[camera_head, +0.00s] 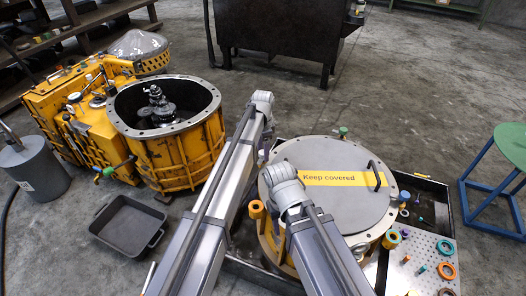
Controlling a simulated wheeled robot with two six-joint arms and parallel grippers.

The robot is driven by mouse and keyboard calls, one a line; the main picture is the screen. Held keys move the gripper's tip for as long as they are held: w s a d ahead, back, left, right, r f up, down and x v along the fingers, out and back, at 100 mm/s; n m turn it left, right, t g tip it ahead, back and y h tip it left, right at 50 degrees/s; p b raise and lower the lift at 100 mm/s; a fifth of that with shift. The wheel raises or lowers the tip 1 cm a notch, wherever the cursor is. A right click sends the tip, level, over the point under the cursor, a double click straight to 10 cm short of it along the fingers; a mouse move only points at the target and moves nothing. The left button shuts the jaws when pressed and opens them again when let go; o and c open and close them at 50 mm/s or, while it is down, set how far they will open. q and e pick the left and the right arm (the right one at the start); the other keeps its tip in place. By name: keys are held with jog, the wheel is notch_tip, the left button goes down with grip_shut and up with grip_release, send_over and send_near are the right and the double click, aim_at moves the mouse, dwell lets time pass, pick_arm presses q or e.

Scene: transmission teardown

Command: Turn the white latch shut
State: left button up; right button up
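I cannot make out a white latch for certain in the head view. A round grey lid (335,205) with a black handle and a yellow "Keep covered" strip lies on a yellow drum housing (268,238) at the centre right. My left arm reaches up past the lid's left side. Its gripper (266,142) is mostly hidden around the bent end of the arm, and its fingers are not clear. My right arm bends over the lid's left part. Its gripper is hidden behind the arm.
An open yellow housing (178,150) with gears inside stands at left, beside a yellow gearbox (85,115). A black tray (128,226) and grey canister (34,165) are on the floor. A perforated board (425,260) with coloured rings is lower right, near a green stool (512,143).

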pick_arm(q)
grip_shut()
dwell(0.3)
jog(key=shift+n, duration=0.3)
jog(key=n, duration=0.4)
jog(key=shift+n, duration=0.3)
jog(key=n, duration=0.8)
jog(key=shift+n, duration=2.6)
